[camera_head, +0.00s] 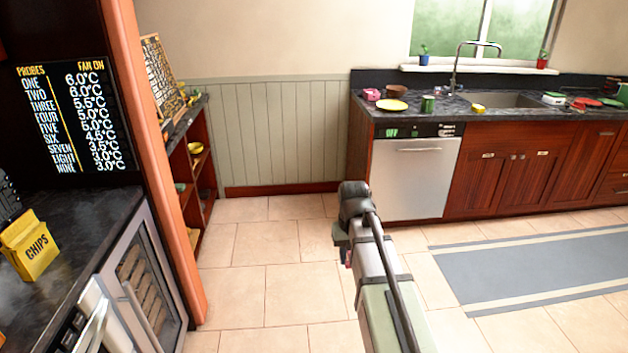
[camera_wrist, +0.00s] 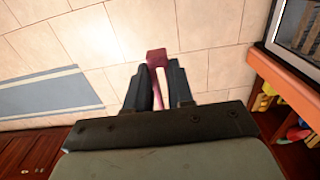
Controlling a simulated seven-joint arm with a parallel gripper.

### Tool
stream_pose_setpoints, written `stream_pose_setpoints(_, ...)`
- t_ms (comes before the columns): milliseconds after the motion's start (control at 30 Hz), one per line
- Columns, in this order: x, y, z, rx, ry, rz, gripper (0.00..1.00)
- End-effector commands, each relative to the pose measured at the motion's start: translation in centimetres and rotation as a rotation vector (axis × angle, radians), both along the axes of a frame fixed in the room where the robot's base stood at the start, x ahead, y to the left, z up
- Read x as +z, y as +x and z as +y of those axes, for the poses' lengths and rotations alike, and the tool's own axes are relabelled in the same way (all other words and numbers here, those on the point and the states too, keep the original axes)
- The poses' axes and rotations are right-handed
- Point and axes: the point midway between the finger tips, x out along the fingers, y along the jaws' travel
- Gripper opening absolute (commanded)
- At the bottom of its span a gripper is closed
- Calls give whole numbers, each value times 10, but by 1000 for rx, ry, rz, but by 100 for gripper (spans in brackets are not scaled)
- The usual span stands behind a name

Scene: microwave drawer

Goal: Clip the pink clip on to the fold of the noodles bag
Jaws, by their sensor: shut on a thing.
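My gripper (camera_wrist: 158,82) is shut on the pink clip (camera_wrist: 156,56), which sticks out past the fingertips in the wrist view. In the head view my gripper (camera_head: 344,250) hangs over the tiled floor in the middle, and a small bit of the pink clip (camera_head: 348,259) shows beside it. No bag marked as noodles shows. A yellow bag reading CHIPS (camera_head: 30,245) stands on the dark counter at the left, well apart from my gripper. Its top looks folded over.
The left dark counter (camera_head: 85,222) has a glass-fronted appliance (camera_head: 145,285) below it. An orange-brown post (camera_head: 165,150) and a shelf unit stand beyond. At the back right is a sink counter with dishes and a dishwasher (camera_head: 412,178). Open floor lies between.

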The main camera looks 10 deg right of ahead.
Motion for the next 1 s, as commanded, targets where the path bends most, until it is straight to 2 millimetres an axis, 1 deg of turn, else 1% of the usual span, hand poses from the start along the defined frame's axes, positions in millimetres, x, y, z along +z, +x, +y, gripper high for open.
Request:
stream_pose_setpoints(67,1,2,3,1,0,0,0)
stream_pose_setpoints(167,4,6,14,4,0,-1,0)
stream_pose_setpoints(267,11,14,34,7,0,-2,0)
stream_pose_setpoints(367,19,23,62,10,0,-1,0)
stream_pose_setpoints(500,32,33,108,13,0,-2,0)
stream_pose_setpoints(633,46,38,151,14,0,-1,0)
stream_pose_setpoints(833,66,41,220,17,0,-2,0)
stream_pose_setpoints(967,80,39,265,19,0,-1,0)
stream_pose_setpoints(1000,84,37,279,20,0,-1,0)
